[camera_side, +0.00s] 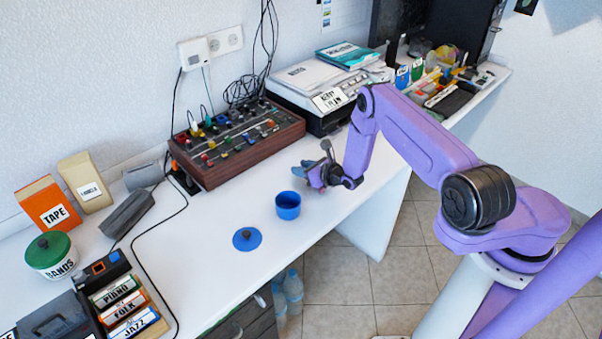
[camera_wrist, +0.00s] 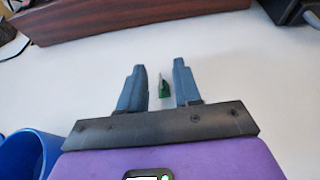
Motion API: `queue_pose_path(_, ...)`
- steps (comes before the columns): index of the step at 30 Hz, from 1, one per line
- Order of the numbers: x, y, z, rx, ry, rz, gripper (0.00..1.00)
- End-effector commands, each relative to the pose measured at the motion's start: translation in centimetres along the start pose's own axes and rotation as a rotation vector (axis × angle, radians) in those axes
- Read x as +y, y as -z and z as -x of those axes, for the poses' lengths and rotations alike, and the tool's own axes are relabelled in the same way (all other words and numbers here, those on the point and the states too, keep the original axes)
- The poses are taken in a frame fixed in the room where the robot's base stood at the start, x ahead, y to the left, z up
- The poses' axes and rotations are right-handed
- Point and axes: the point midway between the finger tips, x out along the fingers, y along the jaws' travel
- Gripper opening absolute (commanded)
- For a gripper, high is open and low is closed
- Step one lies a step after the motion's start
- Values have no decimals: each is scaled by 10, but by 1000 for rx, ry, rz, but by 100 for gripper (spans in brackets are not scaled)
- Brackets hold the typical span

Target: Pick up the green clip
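The green clip (camera_wrist: 164,88) shows in the wrist view as a small green piece on the white desk, between my two fingers as seen from above. I cannot make it out in the side view, where my gripper hides that spot. My gripper (camera_wrist: 159,82) is open, with a finger on each side of the clip and visible space between. It also shows in the side view (camera_side: 318,168), low over the desk. I cannot tell how high the fingertips are above the clip.
A blue cup (camera_side: 288,205) stands close to my gripper, with its blue lid (camera_side: 247,239) lying apart. A brown mixer box (camera_side: 240,150) stands behind. A cable (camera_side: 150,230) crosses the desk at left. The white desk (camera_side: 215,215) is clear around the lid.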

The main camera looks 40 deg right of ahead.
Motion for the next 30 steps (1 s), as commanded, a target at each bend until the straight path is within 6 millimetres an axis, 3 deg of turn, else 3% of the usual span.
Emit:
queue_pose_path(12, 0, 1, -10, 3, 1, -1, 33)
queue_pose_path(14, 0, 1, -10, 3, 1, -1, 17)
queue_pose_path(15, 0, 1, -10, 3, 1, -1, 4)
queue_pose_path(16, 0, 1, -10, 3, 1, -1, 0)
queue_pose_path(30, 0, 0, -9, 3, 1, -1, 0)
